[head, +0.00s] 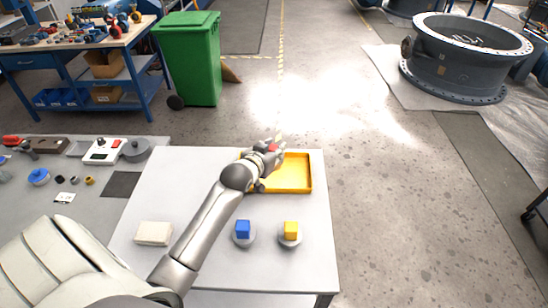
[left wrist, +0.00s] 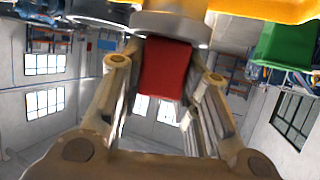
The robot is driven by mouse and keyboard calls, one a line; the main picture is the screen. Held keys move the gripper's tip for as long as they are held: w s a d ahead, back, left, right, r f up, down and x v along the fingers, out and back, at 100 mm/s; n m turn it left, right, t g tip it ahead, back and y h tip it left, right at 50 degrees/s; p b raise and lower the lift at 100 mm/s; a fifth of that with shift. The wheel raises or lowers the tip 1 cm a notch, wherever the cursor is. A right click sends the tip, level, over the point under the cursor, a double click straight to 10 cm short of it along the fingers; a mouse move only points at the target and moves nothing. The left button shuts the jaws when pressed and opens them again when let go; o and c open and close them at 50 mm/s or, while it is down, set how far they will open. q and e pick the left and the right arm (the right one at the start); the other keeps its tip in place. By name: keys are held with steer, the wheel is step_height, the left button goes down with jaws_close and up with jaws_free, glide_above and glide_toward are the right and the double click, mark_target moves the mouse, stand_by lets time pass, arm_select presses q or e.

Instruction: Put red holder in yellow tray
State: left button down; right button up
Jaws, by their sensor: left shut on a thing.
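The red holder (left wrist: 165,68), a red block on a grey round base, is between the fingers of my left gripper (left wrist: 166,75) in the left wrist view. They are shut on the red block. In the head view my left gripper (head: 266,153) is at the back left part of the yellow tray (head: 293,180), and a bit of red shows at its fingers. The height of the holder over the tray is hard to tell. The tray's visible floor is empty; my arm hides its left part. My right gripper is not in view.
A blue holder (head: 243,230) and a yellow holder (head: 290,231) stand in front of the tray on the white table (head: 190,180). A cream block (head: 153,233) lies at the front left. A grey bench (head: 60,215) with several parts adjoins on the left. A green bin (head: 190,55) stands behind.

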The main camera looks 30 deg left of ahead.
arm_select(q)
steer(key=shift+w, duration=0.25)
step_height(320, 180, down, 3)
steer(key=shift+w+r+p, duration=0.1)
steer(key=shift+p, duration=0.35)
steer(key=shift+f, duration=0.2)
steer(key=shift+f, duration=0.1)
steer(key=c, duration=1.5)
jaws_free()
steer(key=shift+f, duration=0.2)
steer(key=o, duration=0.4)
steer(key=shift+s, duration=0.2)
steer(key=shift+r, duration=0.15)
